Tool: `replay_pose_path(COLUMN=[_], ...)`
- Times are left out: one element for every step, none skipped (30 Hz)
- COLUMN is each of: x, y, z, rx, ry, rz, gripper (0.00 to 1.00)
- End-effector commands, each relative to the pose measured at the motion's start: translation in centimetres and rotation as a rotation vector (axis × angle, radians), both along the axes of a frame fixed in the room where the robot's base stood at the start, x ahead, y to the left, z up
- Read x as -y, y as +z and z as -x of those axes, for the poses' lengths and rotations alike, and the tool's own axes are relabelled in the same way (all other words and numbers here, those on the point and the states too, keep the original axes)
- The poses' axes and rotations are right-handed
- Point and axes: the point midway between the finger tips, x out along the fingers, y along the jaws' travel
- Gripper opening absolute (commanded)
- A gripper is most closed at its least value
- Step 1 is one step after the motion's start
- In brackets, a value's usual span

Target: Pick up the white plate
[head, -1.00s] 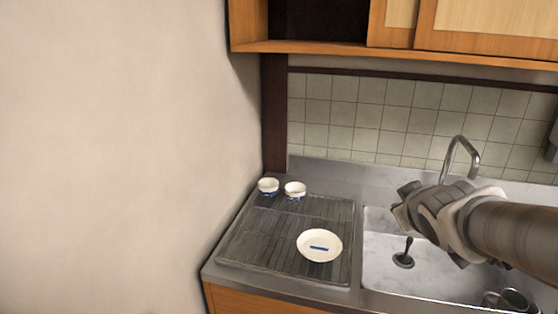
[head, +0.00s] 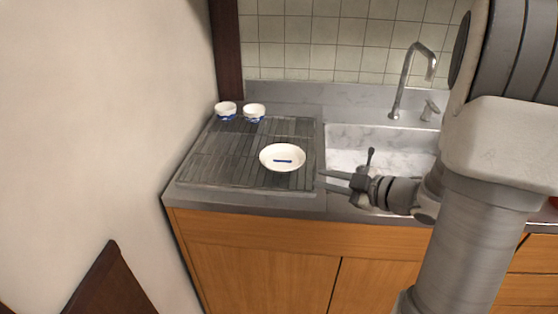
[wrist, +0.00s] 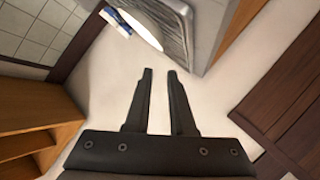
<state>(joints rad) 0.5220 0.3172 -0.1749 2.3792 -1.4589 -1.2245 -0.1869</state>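The white plate (head: 282,151) with a short blue mark lies on the dark slatted drainboard (head: 225,165) left of the sink in the head view. My gripper (head: 322,180) is just right of the plate and nearer the counter's front edge, apart from it, with its fingers pointing left. In the wrist view my gripper (wrist: 160,75) shows two dark fingers spread with nothing between them.
Two small white bowls with blue marks, the left one (head: 226,110) and the right one (head: 254,112), stand at the drainboard's back. The sink (head: 380,145) and faucet (head: 402,85) are to the right. A plain wall (head: 100,120) bounds the left side.

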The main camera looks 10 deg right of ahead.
Motion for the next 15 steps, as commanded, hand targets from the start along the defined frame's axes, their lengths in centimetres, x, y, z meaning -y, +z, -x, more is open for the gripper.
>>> replay_pose_path(x=[-0.5, -0.7, -1.2, -1.6, -1.9, -2.5, -2.9, -3.2, -3.7, -4.1, -4.5, -4.9, -5.2, -5.5, -5.8], y=[-0.3, -0.5, -0.7, -0.9, -1.1, -1.5, -1.7, -1.9, -2.1, -2.3, -2.6, -2.8, -2.9, -3.1, -3.3], z=[-0.4, -0.7, -1.3, -1.8, -2.3, -3.0, -3.5, -4.1, -4.8, -5.2, -5.7, -6.4, -6.9, -7.2, -7.8], rx=[0.001, 0.001, 0.002, 0.001, 0.002, 0.000, 0.001, 0.001, 0.002, 0.001, 0.001, 0.002, 0.001, 0.001, 0.001], ry=[0.006, 0.008, 0.008, 0.010, 0.008, 0.010, 0.009, 0.008, 0.008, 0.008, 0.007, 0.007, 0.006, 0.006, 0.005], rz=[-0.002, -0.001, -0.001, -0.001, -0.001, 0.000, -0.002, 0.000, -0.001, -0.001, -0.001, 0.000, 0.000, 0.000, 0.000], gripper=[0.22, 0.22, 0.22, 0.22, 0.22, 0.22, 0.22, 0.22, 0.22, 0.22, 0.22, 0.22, 0.22, 0.22, 0.22])
